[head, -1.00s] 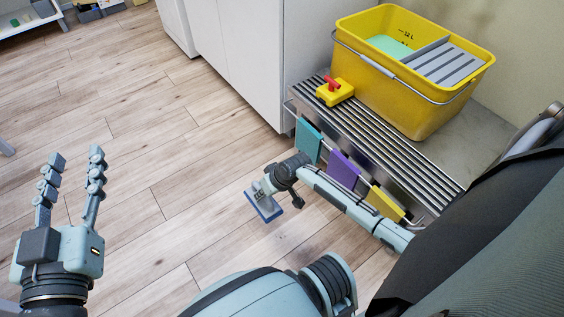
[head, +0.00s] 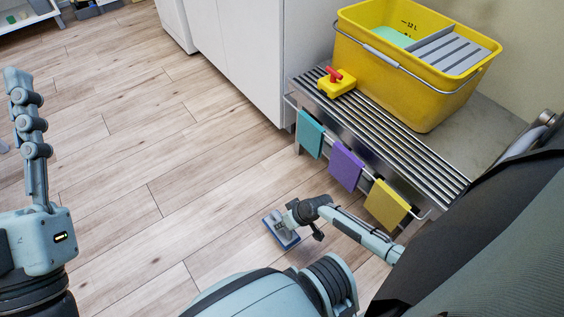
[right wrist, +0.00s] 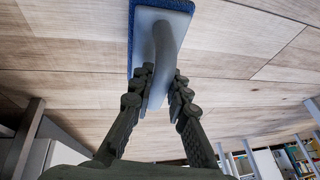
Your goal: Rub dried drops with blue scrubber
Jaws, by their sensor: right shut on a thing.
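My right gripper (head: 291,216) is shut on the grey handle of the blue scrubber (head: 286,240), low over the wood floor in front of the rack. In the right wrist view, the right gripper (right wrist: 162,92) has its fingers on both sides of the handle, and the scrubber's blue pad (right wrist: 131,38) faces the floor. I cannot tell whether the pad touches the floor. No dried drops can be made out; any under the pad are hidden. My left gripper (head: 30,140) is raised, empty, at the left edge, partly cut off, its visible finger straight.
White cabinets (head: 240,50) stand behind. The middle floor is clear.

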